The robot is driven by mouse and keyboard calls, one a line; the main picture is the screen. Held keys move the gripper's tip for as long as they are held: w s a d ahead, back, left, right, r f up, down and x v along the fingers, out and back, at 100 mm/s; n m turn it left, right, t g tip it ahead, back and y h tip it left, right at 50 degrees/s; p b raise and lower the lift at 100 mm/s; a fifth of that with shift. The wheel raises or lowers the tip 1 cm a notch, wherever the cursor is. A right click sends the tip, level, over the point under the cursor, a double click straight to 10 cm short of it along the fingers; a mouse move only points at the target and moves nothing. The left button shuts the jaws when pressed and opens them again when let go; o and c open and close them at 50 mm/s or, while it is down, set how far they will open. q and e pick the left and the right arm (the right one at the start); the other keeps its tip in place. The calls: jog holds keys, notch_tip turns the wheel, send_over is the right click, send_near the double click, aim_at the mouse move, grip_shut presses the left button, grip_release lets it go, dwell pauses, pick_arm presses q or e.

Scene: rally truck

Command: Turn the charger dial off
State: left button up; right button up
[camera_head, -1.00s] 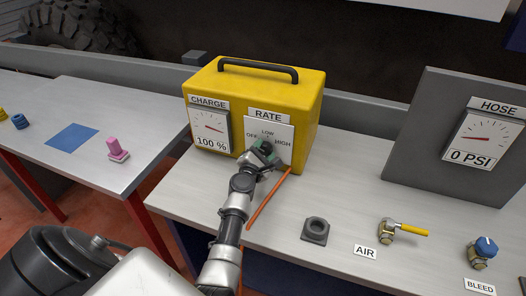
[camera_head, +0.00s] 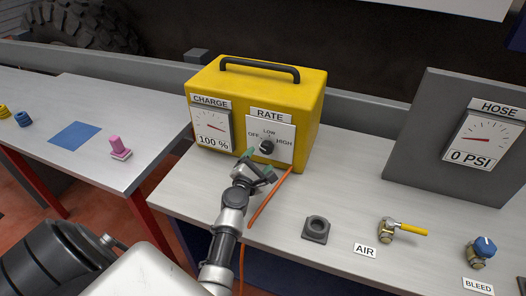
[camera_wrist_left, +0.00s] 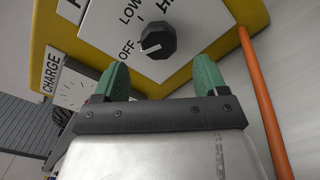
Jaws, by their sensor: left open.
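The charger is a yellow box (camera_head: 312,110) with a black handle, standing on the metal bench. Its RATE panel carries a round black dial (camera_head: 267,147) with OFF, LOW and HIGH around it. In the left wrist view the dial (camera_wrist_left: 158,40) shows whole, its white mark on the side toward the OFF label (camera_wrist_left: 127,50). My left gripper (camera_head: 260,165) is open and empty, just in front of and below the dial, apart from it. Its green fingers (camera_wrist_left: 160,75) show in the left wrist view with clear space between them. My right gripper is not in view.
An orange cable (camera_head: 268,200) runs from the charger close to my left gripper's right side. A grey block (camera_head: 316,230), a yellow-handled AIR valve (camera_head: 402,230) and a blue BLEED knob (camera_head: 485,247) are to the right. The CHARGE gauge (camera_head: 211,128) reads 100 %.

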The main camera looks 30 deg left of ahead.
pick_arm(q)
jog(key=v, duration=0.5)
jog(key=shift+s, duration=0.25)
